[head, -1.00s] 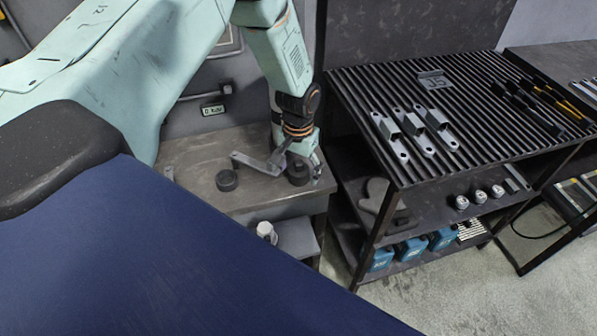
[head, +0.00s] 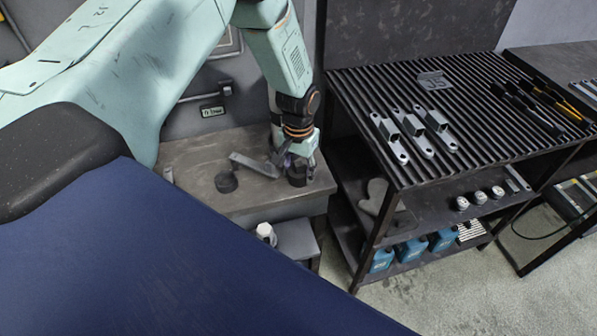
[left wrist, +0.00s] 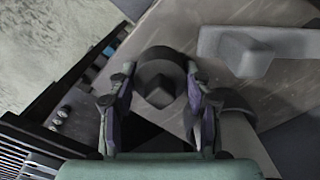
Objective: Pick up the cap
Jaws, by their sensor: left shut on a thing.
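A dark round cap (head: 297,177) is at the right end of the grey bench top. My left gripper (head: 298,164) reaches down over it from above and is shut on it. In the left wrist view the cap (left wrist: 160,78) sits between the two fingers (left wrist: 160,92), with a raised round middle facing the camera. I cannot tell whether it touches the bench. My right gripper is not in view.
A grey angled bar (head: 252,163) lies on the bench (head: 195,155) close beside the gripper; it also shows in the left wrist view (left wrist: 270,45). A ribbed rack (head: 375,85) with metal brackets stands to the right. A white-topped container (head: 265,231) stands below the bench's front edge.

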